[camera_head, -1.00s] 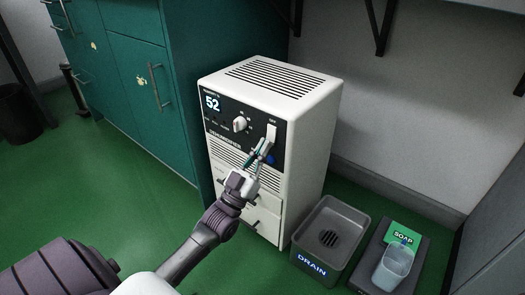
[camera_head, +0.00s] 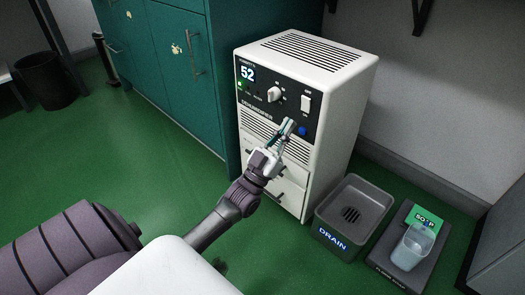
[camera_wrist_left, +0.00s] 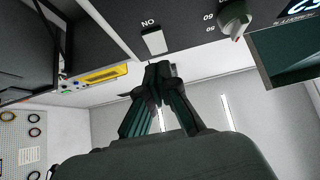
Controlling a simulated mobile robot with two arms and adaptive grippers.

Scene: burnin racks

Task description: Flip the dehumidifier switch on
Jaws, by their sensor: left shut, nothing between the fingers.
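The white dehumidifier (camera_head: 340,120) stands against the green cabinet, its dark front panel showing 52 and a small green light. Its white rocker switch (camera_head: 306,102) is at the panel's right, above a blue button (camera_head: 303,131). My left gripper (camera_head: 288,127) is shut and empty, just below and left of the switch in the head view. In the left wrist view the panel appears upside down. There the switch (camera_wrist_left: 153,41) lies beside the ON label, with a gap to the shut fingertips (camera_wrist_left: 158,72). My right gripper is not in view.
A round knob (camera_head: 274,94) sits left of the switch. Green floor at left is open.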

